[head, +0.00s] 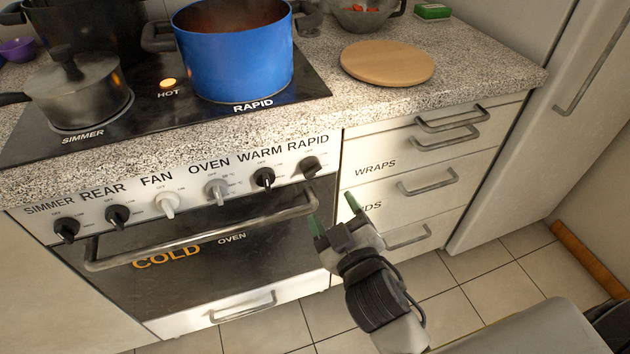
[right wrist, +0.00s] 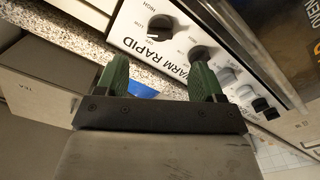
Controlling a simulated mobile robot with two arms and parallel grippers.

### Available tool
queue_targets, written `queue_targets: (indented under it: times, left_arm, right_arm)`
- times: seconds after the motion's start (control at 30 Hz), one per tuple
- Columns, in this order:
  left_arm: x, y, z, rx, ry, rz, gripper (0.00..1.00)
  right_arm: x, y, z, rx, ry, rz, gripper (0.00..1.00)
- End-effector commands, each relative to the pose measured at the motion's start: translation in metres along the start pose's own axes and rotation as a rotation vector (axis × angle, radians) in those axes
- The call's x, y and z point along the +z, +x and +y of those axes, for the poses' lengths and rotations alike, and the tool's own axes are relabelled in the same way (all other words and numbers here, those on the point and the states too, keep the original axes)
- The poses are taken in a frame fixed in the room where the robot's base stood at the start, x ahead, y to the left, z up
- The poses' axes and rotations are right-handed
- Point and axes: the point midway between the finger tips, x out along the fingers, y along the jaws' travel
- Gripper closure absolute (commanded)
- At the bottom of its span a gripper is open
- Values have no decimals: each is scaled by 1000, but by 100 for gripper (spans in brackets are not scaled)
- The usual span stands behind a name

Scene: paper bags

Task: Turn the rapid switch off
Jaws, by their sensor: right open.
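The rapid switch (head: 310,166) is the dark knob at the right end of the stove's control panel (head: 190,190), under the word RAPID. In the right wrist view the rapid knob (right wrist: 159,27) shows with the marks LOW and HIGH beside it; its exact setting is hard to tell. The warm knob (right wrist: 200,53) is next to it. My right gripper (head: 334,214) is open and empty, below and slightly right of the rapid knob, apart from it. Its green fingers (right wrist: 160,78) point toward the panel in the wrist view. My left gripper is out of view.
The oven handle (head: 205,232) sticks out below the knobs, near my right gripper. A blue pot (head: 235,55) stands on the RAPID burner. Drawers with handles (head: 428,182) are to the right. The floor (head: 450,290) in front is clear.

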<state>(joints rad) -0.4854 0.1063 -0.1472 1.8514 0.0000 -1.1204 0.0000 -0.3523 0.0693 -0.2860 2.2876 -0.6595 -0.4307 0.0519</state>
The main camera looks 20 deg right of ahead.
Motion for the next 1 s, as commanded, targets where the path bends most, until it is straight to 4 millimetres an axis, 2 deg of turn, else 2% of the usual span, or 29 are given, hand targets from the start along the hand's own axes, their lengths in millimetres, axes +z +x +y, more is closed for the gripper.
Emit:
queue_targets:
  times: [0.3, 0.5, 0.7, 0.97, 1.0]
  left_arm:
    - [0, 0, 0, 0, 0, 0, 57]
    - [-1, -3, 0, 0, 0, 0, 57]
    - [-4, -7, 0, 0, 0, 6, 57]
    - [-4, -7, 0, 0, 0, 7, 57]
    - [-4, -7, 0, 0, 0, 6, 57]
  right_arm:
    - [-1, 57, 0, 0, 0, 3, 32]
    - [0, 88, 0, -2, 0, 1, 32]
    - [0, 101, 0, -3, 2, -1, 32]
    - [0, 102, 0, -3, 2, -2, 32]
    - [0, 102, 0, -3, 2, -2, 36]
